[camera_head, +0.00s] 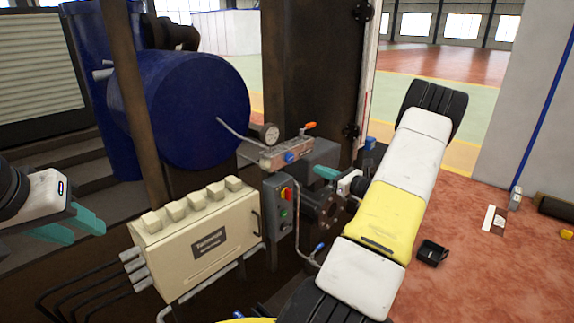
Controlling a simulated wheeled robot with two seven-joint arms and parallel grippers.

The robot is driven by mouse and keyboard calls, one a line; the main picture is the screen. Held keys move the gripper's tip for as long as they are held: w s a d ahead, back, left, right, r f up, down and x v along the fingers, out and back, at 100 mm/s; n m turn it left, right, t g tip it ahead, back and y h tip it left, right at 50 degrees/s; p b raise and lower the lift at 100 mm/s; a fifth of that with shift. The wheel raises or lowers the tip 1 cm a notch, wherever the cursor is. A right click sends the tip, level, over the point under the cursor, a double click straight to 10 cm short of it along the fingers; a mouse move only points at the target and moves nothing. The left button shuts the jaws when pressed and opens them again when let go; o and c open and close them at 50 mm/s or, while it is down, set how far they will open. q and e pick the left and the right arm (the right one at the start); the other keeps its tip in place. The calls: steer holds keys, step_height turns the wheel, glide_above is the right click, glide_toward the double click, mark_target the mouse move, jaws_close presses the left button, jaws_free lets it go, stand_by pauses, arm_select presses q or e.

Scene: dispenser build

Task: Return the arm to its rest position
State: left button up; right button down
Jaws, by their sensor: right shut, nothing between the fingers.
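My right arm (385,215), white and yellow with black joints, reaches up from the bottom of the head view and bends back toward the machine. My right gripper (324,172), with teal fingers, is shut and empty. In the picture it lies just right of the valve block (288,153) and above the control box; whether it touches anything I cannot tell. My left gripper (88,232) is at the left edge, with its two teal fingers apart and nothing between them. It lies left of the cream terminal box (180,262).
A grey control box (280,207) with buttons and a bent pipe are close to my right gripper.

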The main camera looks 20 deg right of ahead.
steer(key=shift+v, duration=0.85)
steer(key=s+a+r+n+g+y, duration=0.15)
steer(key=a+r+n+g, duration=0.3)
steer(key=a, duration=0.45)
steer(key=s+a+r+n+g+y, duration=0.1)
steer(key=s+a+r+n+g, duration=0.2)
steer(key=a+n, duration=0.45)
steer(key=s+a+r+n+g+y, duration=0.1)
steer(key=s+a+r+n+g, duration=0.2)
steer(key=a, duration=0.7)
steer(key=s+a+r+n+h, duration=0.3)
steer(key=s+n+h, duration=0.1)
steer(key=s+n, duration=0.4)
steer(key=s+a+r+n+h, duration=0.2)
steer(key=s+r+n+h, duration=0.2)
steer(key=s+n, duration=0.5)
steer(key=shift+s+a, duration=0.4)
steer(key=shift+s, duration=0.6)
